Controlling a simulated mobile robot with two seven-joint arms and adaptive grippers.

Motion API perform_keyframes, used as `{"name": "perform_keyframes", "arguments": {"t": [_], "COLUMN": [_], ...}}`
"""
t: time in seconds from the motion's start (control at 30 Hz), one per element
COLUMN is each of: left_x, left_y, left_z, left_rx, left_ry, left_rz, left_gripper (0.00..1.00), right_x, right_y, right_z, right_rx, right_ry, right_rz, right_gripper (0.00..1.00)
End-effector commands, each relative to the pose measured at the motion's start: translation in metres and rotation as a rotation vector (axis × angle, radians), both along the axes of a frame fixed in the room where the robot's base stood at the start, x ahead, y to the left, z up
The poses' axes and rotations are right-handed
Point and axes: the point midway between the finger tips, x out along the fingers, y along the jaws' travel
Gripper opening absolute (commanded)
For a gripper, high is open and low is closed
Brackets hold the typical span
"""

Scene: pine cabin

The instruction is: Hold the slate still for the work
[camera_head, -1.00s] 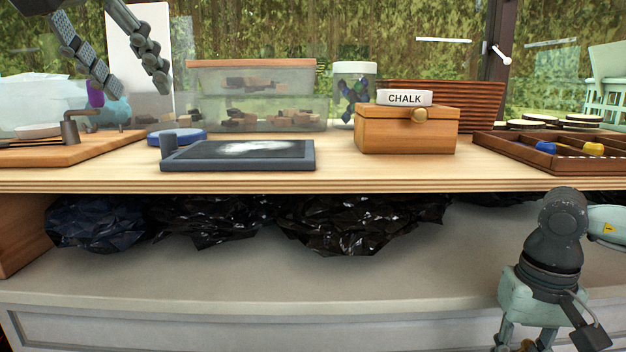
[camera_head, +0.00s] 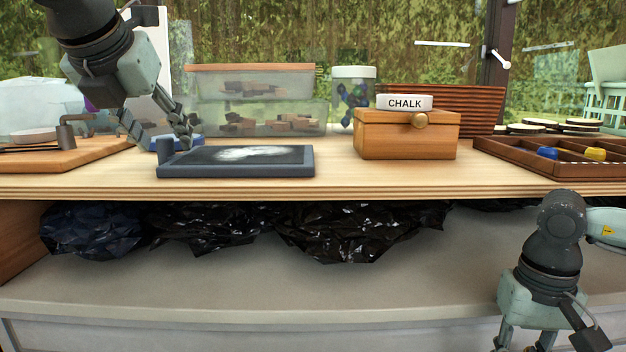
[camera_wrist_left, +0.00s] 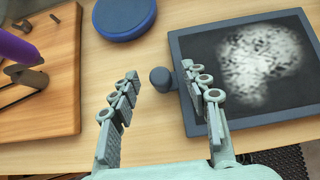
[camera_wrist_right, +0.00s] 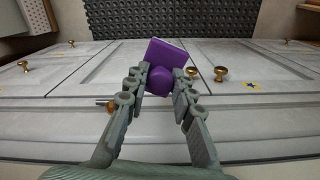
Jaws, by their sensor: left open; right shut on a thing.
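The slate (camera_head: 236,160) lies flat on the wooden bench, a dark board in a blue-grey frame with a white chalky smear. It also shows in the left wrist view (camera_wrist_left: 250,112), with a dark round knob (camera_wrist_left: 161,78) at its left edge. My left gripper (camera_head: 165,135) is open at the slate's left end. In the left wrist view its fingers stand either side of the knob, nearer the camera, and contact cannot be told. My right gripper (camera_wrist_right: 162,85) is shut on a purple block with a rounded grip (camera_wrist_right: 168,62), low before the cabinet front.
A wooden box (camera_head: 405,135) with a chalk label stands right of the slate. Clear bins (camera_head: 255,100) stand behind. A divided tray (camera_head: 560,155) is at right.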

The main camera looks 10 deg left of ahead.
Motion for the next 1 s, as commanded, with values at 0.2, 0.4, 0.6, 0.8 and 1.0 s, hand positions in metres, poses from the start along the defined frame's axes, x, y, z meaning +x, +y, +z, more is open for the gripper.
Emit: {"name": "perform_keyframes", "arguments": {"t": [0.2, 0.4, 0.6, 0.8, 1.0], "left_x": [0.0017, 0.0016, 0.0015, 0.0014, 0.0014], "left_y": [0.0005, 0.0005, 0.0005, 0.0004, 0.0004], "left_z": [-0.0015, -0.0013, -0.0013, -0.0012, -0.0011], "left_rx": [0.000, 0.000, 0.000, 0.000, 0.000], "left_ry": [-0.001, -0.001, -0.001, -0.001, -0.001], "left_rz": [-0.001, -0.001, -0.001, 0.000, 0.000], "left_gripper": [0.46, 0.33, 0.08, 0.00, 0.03], "right_x": [0.0000, 0.0000, 0.0000, 0.0000, 0.0000], "right_y": [0.0001, 0.0000, 0.0001, 0.0001, 0.0000], "right_z": [0.0001, 0.0001, 0.0002, 0.0002, 0.0002], "right_rx": [0.000, 0.000, 0.000, 0.000, 0.000], "right_ry": [0.000, 0.000, 0.000, 0.000, 0.000], "right_rz": [0.000, 0.000, 0.000, 0.000, 0.000], "right_gripper": [0.01, 0.01, 0.01, 0.01, 0.01]}}
